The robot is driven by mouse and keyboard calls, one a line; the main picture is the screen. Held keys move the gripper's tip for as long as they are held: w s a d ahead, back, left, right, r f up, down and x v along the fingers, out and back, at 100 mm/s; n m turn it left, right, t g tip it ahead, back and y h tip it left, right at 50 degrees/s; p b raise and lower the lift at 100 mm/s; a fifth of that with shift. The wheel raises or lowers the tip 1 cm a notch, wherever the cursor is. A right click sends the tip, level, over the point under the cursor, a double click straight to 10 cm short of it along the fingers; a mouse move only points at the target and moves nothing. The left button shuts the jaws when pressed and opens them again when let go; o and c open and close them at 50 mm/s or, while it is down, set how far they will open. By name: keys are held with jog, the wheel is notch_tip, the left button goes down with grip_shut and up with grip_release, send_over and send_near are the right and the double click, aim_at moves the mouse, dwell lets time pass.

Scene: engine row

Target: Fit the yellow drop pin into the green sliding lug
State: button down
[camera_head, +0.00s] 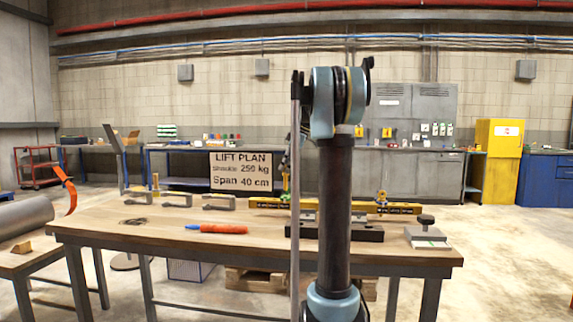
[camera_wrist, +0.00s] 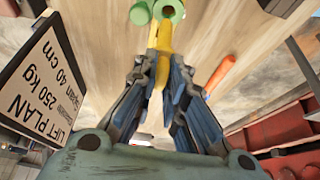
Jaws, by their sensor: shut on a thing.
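In the wrist view my gripper (camera_wrist: 164,62) points toward the tabletop, its two blue-grey fingers closed on the yellow drop pin (camera_wrist: 163,42). The pin lies lengthwise between the fingers, and its upper end shows past the fingertips. A green round part with a hole, which looks like the sliding lug (camera_wrist: 172,9), is at the top edge, right by the pin's end. Another green round piece (camera_wrist: 139,13) is just left of it. I cannot tell whether the pin touches the lug or enters it. In the head view my arm hides most of this spot.
The workbench (camera_head: 110,225) bears a yellow beam (camera_head: 265,203), an orange-handled tool (camera_head: 223,228), several grey blocks (camera_head: 218,202) and a clamp-like block (camera_head: 427,236) at right. A LIFT PLAN sign (camera_head: 241,171) stands behind; it is close at left in the wrist view (camera_wrist: 45,85).

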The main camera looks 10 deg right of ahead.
jog(key=shift+f, duration=0.85)
jog(key=shift+s, duration=0.1)
jog(key=shift+f, duration=3.85)
dwell(1.2)
jog(key=c, duration=1.6)
grip_release()
jog(key=shift+o, duration=0.2)
jog(key=shift+d+r, duration=0.1)
jog(key=shift+r, duration=0.05)
jog(key=v, duration=1.1)
jog(key=shift+d+r, duration=0.15)
jog(key=shift+r, duration=0.15)
